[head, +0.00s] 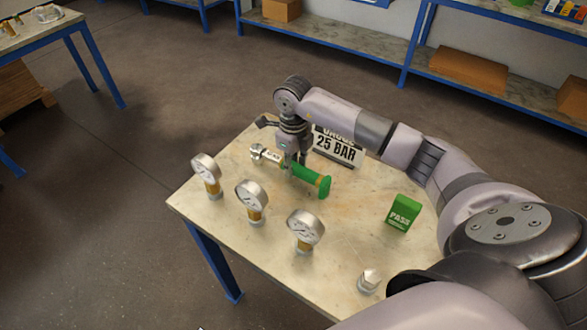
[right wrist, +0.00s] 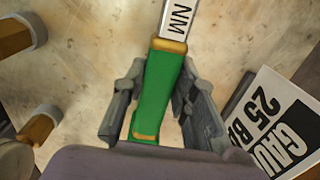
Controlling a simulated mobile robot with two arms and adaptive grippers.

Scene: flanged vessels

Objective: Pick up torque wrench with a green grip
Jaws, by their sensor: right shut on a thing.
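The torque wrench has a green grip (head: 311,177) and a silver head at its left end, and lies across the table in the head view. In the right wrist view its green grip (right wrist: 160,84) runs up the middle, with a gold collar and a silver shaft marked NM. My right gripper (head: 290,166) points down over the wrench, shut on the green grip near the shaft. Its fingers flank the grip in the right wrist view. I cannot tell whether the wrench touches the table. My left gripper is not in view.
Three pressure gauges (head: 251,201) stand along the table's (head: 262,262) left and front side. A 25 BAR sign (head: 337,148) stands just behind the wrench. A green PASS block (head: 403,213) and a metal hex fitting (head: 369,281) are to the right.

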